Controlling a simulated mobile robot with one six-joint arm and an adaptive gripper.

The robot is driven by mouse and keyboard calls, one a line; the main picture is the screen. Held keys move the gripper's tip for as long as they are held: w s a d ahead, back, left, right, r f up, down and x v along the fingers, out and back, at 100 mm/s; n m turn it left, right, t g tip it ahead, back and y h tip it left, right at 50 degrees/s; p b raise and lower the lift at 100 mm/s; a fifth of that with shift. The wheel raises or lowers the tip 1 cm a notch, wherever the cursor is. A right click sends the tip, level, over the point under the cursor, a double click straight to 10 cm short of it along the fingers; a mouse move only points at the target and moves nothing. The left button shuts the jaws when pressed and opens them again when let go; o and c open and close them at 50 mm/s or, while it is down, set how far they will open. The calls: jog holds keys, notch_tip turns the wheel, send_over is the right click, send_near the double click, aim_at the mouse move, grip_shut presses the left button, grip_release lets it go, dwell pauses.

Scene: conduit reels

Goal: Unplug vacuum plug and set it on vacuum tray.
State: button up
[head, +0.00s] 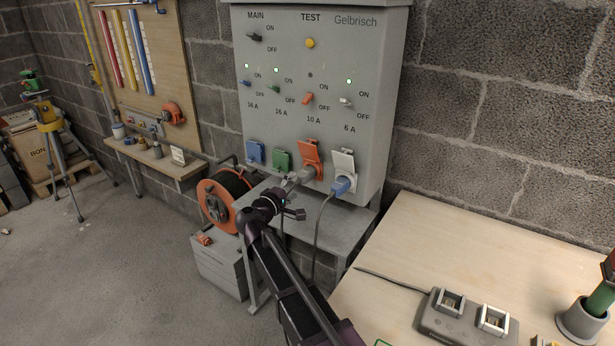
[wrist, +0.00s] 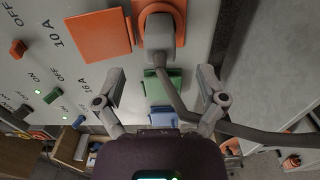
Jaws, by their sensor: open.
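A grey plug (head: 308,174) sits in the orange 10 A socket (head: 310,155) of the grey panel, its orange lid raised. The grey plug also shows in the wrist view (wrist: 158,32), with a grey cable hanging from it. A blue plug (head: 342,185) sits in the white-lidded 6 A socket beside it. No label shows which plug is the vacuum's. My gripper (head: 294,196) is open and empty, just in front of the grey plug. In the wrist view its spread fingers (wrist: 160,88) stand short of the plug, with the cable passing between them. I cannot identify a vacuum tray.
The orange switch (head: 308,98) has a dark lamp above it; the other outlet lamps are lit. A grey stand (head: 345,228) is below the panel, an orange reel (head: 213,205) to its left. A wooden table (head: 430,240) at right holds a grey device (head: 462,322).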

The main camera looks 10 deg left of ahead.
aim_at(299, 180)
jog(key=shift+x, duration=3.75)
grip_shut()
jog(key=shift+s, duration=0.25)
jog(key=shift+v, duration=0.85)
jog(key=shift+s+a, duration=0.3)
jog(key=shift+s, duration=0.35)
jog(key=shift+s+a, duration=0.25)
jog(key=shift+s, duration=0.4)
